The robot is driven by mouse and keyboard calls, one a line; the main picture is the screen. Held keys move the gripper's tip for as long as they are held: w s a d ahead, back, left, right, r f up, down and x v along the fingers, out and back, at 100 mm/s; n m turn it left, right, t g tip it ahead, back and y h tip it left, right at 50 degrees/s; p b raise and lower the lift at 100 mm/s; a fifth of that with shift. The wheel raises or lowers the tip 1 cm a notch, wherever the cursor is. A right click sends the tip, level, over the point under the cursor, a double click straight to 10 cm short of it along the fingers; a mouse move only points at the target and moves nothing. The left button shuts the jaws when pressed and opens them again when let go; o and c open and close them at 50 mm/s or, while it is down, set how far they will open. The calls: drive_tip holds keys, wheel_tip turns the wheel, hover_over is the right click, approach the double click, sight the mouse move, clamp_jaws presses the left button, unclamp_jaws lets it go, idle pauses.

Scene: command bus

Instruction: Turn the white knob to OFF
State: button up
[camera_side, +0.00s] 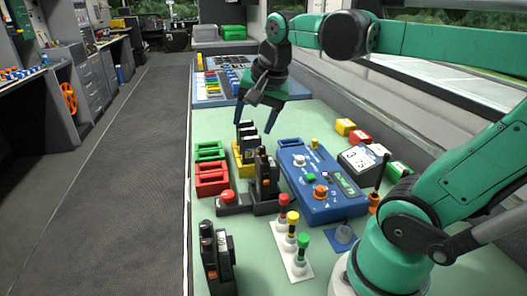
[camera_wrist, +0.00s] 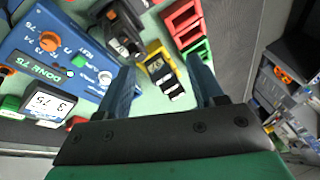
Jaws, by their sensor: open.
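The white knob (camera_side: 299,160) sits on the far left part of the top of a blue box (camera_side: 334,208). In the wrist view the white knob (camera_wrist: 105,77) shows just left of my left finger, with the blue box (camera_wrist: 22,45) reaching to the left edge. The OFF marking is too small to read. My gripper (camera_side: 256,118) is open and empty, pointing down above the table, behind and left of the knob and apart from it. In the wrist view my gripper (camera_wrist: 160,65) has a clear gap between its blue fingers.
An orange knob (camera_side: 320,191) and a green button (camera_side: 310,177) share the box. Black devices in a yellow holder (camera_side: 243,163) stand left of it, near red bins (camera_side: 211,179). A numbered display block (camera_side: 362,157) is at right. Three-button stand (camera_side: 294,258) is in front.

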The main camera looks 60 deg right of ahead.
drive_tip(key=d+m+g, duration=0.3)
drive_tip(key=d+m, duration=0.7)
drive_tip(key=m, duration=0.4)
drive_tip(key=m+g+y, duration=0.1)
drive_tip(key=m, duration=0.8)
hover_over(300, 157)
wheel_tip(300, 157, down, 9)
drive_tip(key=shift+f, duration=3)
clamp_jaws()
